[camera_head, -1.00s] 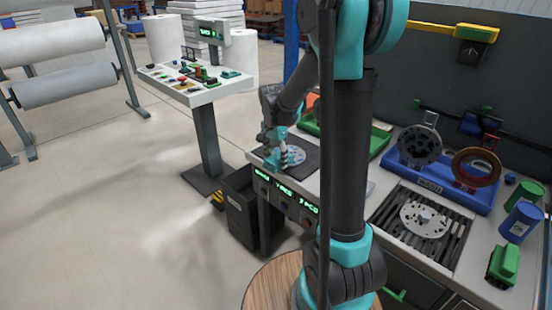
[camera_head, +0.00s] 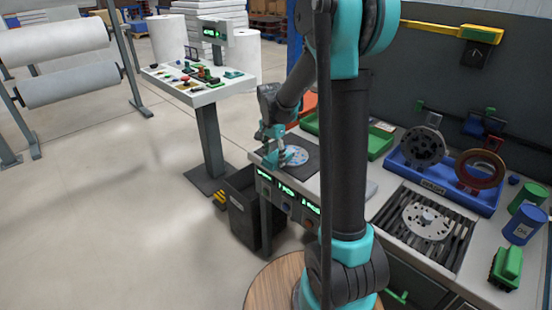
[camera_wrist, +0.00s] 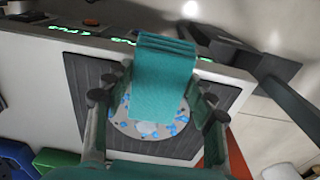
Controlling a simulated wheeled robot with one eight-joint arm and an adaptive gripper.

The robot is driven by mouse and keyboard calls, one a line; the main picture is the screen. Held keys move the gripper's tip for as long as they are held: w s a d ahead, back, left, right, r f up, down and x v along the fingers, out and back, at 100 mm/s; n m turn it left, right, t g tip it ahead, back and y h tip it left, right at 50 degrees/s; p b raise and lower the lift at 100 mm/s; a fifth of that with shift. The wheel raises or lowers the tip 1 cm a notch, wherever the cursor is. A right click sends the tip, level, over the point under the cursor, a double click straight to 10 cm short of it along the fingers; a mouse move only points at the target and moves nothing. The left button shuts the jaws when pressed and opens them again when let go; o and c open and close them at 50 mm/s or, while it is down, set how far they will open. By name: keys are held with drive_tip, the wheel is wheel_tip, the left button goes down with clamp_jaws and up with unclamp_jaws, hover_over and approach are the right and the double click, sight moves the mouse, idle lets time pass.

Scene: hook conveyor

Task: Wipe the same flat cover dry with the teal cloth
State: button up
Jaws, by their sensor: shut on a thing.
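The flat cover (camera_head: 296,156) is a round pale disc with blue patches. It lies on a dark mat (camera_head: 309,168) at the left end of the workbench. In the wrist view the cover (camera_wrist: 147,130) shows blue wet-looking spots and lies partly under the teal cloth (camera_wrist: 165,80). My gripper (camera_head: 273,158) is low at the left edge of the cover. In the wrist view my gripper (camera_wrist: 155,108) is shut on the folded cloth, one finger on each side. Whether the cloth touches the cover is not clear.
A green tray (camera_head: 379,143) stands behind the mat. A blue rack (camera_head: 440,184) with discs and a slotted grate (camera_head: 408,240) with another round plate lie to the right. A black bin (camera_head: 246,215) stands in front of the bench. The floor at left is open.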

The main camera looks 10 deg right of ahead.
drive_tip(key=shift+w+a+f, duration=0.1)
drive_tip(key=shift+w+a, duration=0.5)
drive_tip(key=shift+w, duration=0.25)
drive_tip(key=shift+s+d, duration=0.65)
drive_tip(key=shift+s, duration=0.3)
drive_tip(key=shift+s+d+f, duration=0.1)
drive_tip(key=shift+s+d, duration=0.55)
drive_tip(key=shift+s, duration=0.2)
drive_tip(key=shift+w+a, duration=0.7)
drive_tip(key=shift+w, duration=0.25)
drive_tip(key=shift+w+a, duration=0.65)
drive_tip(key=shift+w, duration=0.2)
drive_tip(key=shift+r, duration=3)
